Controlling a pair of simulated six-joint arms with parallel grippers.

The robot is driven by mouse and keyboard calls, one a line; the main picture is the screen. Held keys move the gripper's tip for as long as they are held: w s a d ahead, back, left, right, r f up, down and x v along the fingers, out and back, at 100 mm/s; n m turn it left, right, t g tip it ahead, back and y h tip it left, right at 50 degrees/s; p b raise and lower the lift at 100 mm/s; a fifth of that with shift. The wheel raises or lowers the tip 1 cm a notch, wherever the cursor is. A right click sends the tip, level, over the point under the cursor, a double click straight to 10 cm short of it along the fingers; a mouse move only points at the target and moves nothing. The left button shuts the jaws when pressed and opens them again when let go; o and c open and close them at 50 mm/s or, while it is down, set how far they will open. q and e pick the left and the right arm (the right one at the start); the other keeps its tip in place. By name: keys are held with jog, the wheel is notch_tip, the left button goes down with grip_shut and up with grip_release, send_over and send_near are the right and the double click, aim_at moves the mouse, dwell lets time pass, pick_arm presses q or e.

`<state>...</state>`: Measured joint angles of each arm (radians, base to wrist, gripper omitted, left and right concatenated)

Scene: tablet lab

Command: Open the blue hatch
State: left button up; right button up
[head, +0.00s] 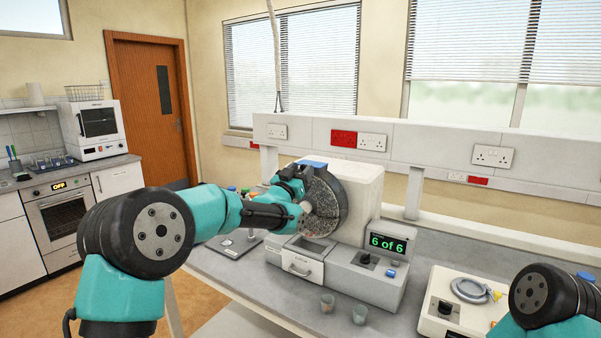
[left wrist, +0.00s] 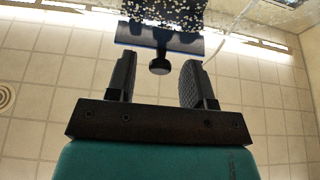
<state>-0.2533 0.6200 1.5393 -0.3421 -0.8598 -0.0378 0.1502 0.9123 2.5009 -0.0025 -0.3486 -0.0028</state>
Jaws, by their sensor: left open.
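In the left wrist view a dark panel with a blue edge, which looks like the blue hatch (left wrist: 135,38), has a round black knob (left wrist: 160,67). My left gripper (left wrist: 159,76) is open, with one finger on each side of the knob and visible gaps to it. In the head view my left arm reaches to the speckled drum (head: 328,205) on the white machine (head: 362,190); the fingertips and the knob are hard to make out there. A blue patch (head: 313,163) shows on top of the machine. My right gripper is out of the frames.
A display (head: 388,243) reads "6 of 6". A white device (head: 455,305) is at the right on the grey bench (head: 235,280). A rail with sockets (head: 440,155) runs behind.

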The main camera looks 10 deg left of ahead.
pick_arm(q)
grip_shut()
dwell(0.4)
